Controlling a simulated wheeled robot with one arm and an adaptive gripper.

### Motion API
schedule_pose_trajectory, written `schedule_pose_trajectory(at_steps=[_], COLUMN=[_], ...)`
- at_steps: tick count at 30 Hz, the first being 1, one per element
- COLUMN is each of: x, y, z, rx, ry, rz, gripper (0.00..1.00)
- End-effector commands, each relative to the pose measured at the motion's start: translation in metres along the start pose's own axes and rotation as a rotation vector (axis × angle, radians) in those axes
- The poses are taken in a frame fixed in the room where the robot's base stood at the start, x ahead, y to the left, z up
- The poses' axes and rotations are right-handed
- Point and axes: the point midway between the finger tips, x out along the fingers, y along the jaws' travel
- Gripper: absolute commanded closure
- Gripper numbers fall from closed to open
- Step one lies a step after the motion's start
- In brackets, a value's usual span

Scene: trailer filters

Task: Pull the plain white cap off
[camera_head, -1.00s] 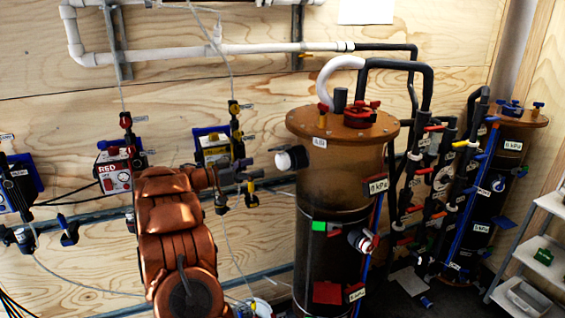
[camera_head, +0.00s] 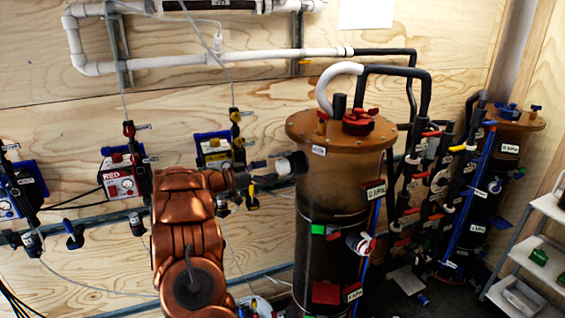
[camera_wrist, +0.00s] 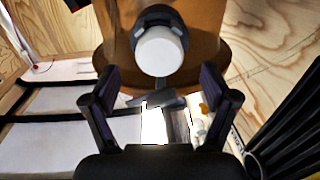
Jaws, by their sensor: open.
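The plain white cap (camera_head: 284,167) sits on a black fitting on the upper left side of the large brown cylinder (camera_head: 332,185). In the wrist view the round white cap (camera_wrist: 160,50) faces me inside its black collar, above the middle of the picture. My gripper (camera_head: 268,170) is level with the cap, close to its left. In the wrist view my gripper (camera_wrist: 160,82) is open and empty, with one finger on each side and the cap ahead between them. Whether a fingertip touches the cap cannot be told.
A second white cap with red marks (camera_head: 359,243) sticks out lower on the cylinder. Pump boxes (camera_head: 121,172) and valves line the wooden wall behind my arm. Dark pipes (camera_head: 425,85) and a second cylinder (camera_head: 485,195) stand right. A white shelf (camera_head: 540,245) is at the far right.

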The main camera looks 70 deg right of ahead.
Motion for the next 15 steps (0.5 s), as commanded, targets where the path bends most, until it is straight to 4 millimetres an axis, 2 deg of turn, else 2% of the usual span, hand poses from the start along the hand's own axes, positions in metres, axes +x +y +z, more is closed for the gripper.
schedule_pose_trajectory(at_steps=[15], x=[0.034], y=[0.001], z=[0.006], rx=[0.0], ry=[-0.002], rz=[0.002], gripper=[0.15])
